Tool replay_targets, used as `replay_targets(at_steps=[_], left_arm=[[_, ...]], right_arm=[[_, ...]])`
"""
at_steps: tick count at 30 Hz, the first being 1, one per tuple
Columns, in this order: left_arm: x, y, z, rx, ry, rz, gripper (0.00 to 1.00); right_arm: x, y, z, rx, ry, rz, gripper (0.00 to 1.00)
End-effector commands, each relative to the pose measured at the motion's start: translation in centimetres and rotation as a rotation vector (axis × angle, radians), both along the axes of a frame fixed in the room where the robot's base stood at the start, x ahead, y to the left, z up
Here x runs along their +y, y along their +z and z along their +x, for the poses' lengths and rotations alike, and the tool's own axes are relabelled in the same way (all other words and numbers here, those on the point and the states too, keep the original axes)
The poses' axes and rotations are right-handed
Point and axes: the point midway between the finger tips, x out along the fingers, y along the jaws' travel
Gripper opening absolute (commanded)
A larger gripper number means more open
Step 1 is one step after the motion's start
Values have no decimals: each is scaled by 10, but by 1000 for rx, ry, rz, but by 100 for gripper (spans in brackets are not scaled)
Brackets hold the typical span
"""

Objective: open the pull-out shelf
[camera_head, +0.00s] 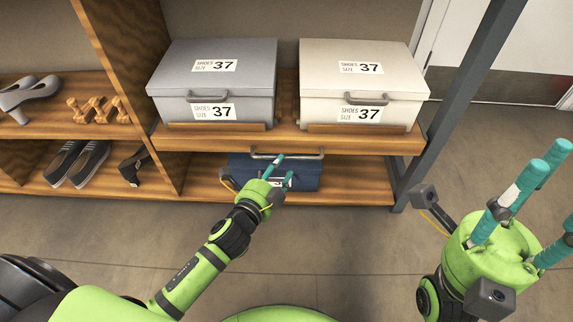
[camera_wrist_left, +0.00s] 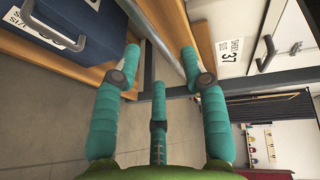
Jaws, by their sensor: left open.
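The pull-out shelf (camera_head: 370,143) is a wooden board bearing two shoe boxes, with a metal bar handle (camera_head: 287,154) along its front edge. My left gripper (camera_head: 281,171) is open at the handle, its teal fingers just in front of and below the bar. In the left wrist view, the gripper's fingertips (camera_wrist_left: 160,62) are spread on either side of the shelf's front edge area; nothing is clearly held, and I cannot tell whether a finger touches the handle. My right gripper (camera_head: 530,205) is open and empty, well to the right of the shelf.
A grey box (camera_head: 240,85) and a white box (camera_head: 318,85) stand on the shelf. A blue box (camera_head: 310,172) sits below, partly behind my left gripper. A dark metal post (camera_head: 462,90) stands at the right. Shoes (camera_head: 88,165) fill the left compartments. Floor in front is clear.

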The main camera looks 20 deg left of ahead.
Motion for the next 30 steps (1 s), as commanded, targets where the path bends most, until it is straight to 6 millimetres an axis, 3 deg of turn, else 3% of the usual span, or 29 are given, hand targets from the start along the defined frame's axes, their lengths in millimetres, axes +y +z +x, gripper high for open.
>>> replay_targets(at_steps=[9, 21, 22, 24, 25, 30], left_arm=[[-5, -11, 45, 0, 0, 0, 43], [-6, -11, 54, 3, 0, -2, 43], [-6, -11, 54, 3, 0, -2, 35], [-6, -11, 54, 3, 0, -2, 7], [-6, -11, 54, 3, 0, -2, 0], [-6, -11, 54, 3, 1, -2, 0]], right_arm=[[2, 7, 5, -63, -4, -6, 40], [3, 11, 6, -75, -5, -8, 40], [3, 11, 6, -75, -5, -8, 40], [3, 11, 5, -75, -5, -8, 40], [3, 11, 5, -75, -5, -8, 40], [3, 11, 6, -75, -5, -8, 40]])
